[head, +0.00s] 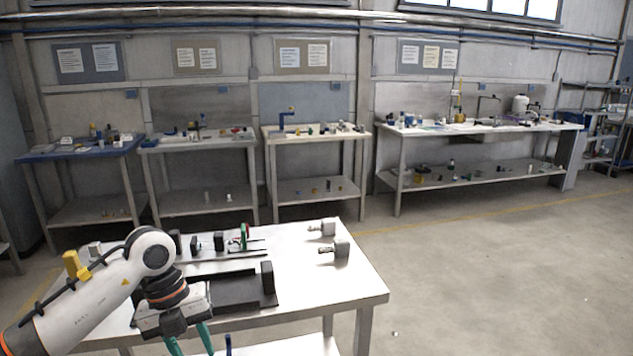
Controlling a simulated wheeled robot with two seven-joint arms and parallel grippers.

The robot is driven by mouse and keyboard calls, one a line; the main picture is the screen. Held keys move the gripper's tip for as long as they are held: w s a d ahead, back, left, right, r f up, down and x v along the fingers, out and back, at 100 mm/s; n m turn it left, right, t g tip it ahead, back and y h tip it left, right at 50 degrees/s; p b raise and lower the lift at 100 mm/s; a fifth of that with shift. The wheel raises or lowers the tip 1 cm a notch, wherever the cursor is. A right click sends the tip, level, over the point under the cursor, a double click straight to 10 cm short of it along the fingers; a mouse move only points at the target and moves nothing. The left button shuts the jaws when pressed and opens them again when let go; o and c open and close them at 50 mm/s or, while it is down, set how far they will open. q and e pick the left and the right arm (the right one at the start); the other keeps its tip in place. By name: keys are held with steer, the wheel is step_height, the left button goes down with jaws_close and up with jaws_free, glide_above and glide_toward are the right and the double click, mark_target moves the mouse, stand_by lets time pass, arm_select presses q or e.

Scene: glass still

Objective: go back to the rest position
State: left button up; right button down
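My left arm comes in from the lower left over the near white table (345,285). My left gripper (190,344) hangs at that table's front edge with its two teal fingers spread apart. Nothing shows between the visible parts of the fingers; their tips run out of the bottom of the picture. My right gripper is not in view.
On the near table are a dark tray-like block (240,291), black upright holders on a rail (219,241) with a green-and-red part (244,236), and two grey metal fittings (335,250) (324,228). Workbenches (315,133) line the back wall.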

arm_select(q)
steer(key=w+d+f+n+t+h, duration=0.2)
steer(key=d+f+n+h, duration=0.2)
steer(key=d+f+h, duration=0.25)
steer(key=w+d+f+n+t+h, duration=0.3)
steer(key=d+f+h, duration=0.3)
steer(key=f+h, duration=0.15)
steer(key=s+a+f+n+t+y, duration=0.2)
steer(key=a+f+n+t+y, duration=0.4)
steer(key=f, duration=0.5)
steer(key=s+a+f+n+t+y, duration=0.2)
steer(key=a+f+n+y, duration=0.1)
steer(key=f+n, duration=0.65)
steer(key=s+a+f+n+g+y, duration=0.3)
steer(key=s+f+g, duration=0.1)
steer(key=s+f, duration=0.9)
steer(key=s+a+f+n+g+y, duration=0.35)
steer(key=s+f, duration=0.75)
steer(key=s, duration=0.5)
steer(key=s+f+g, duration=0.1)
steer(key=s+g, duration=0.1)
steer(key=s, duration=0.5)
steer(key=s+f+n+g, duration=0.1)
steer(key=s+f, duration=0.1)
steer(key=s, duration=0.6)
steer(key=shift+s+d+f+g+y, duration=0.25)
steer(key=shift+s+d+g+y, duration=0.05)
steer(key=shift+d+g+y, duration=0.1)
